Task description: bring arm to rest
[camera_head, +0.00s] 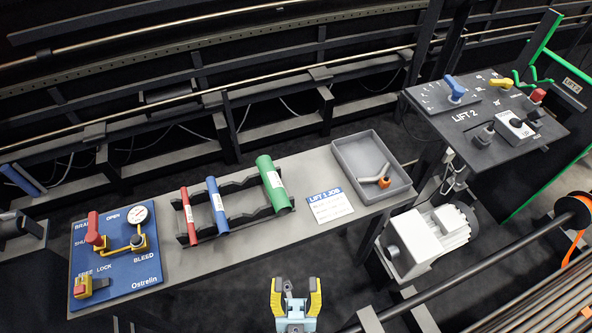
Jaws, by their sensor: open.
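My gripper (296,296) shows at the bottom middle of the view. Its two yellow fingers are spread apart with nothing between them. It is in front of the grey bench (318,232), apart from the things on it. The rest of my arm is mostly outside the view.
On the bench are a blue valve panel (116,259), a rack with red (188,216), blue (217,204) and green (272,184) tubes, a "LIFT 1 JOB" card (329,206) and a grey tray (351,160). A Lift 2 control panel (484,117) and a white motor (428,240) stand right.

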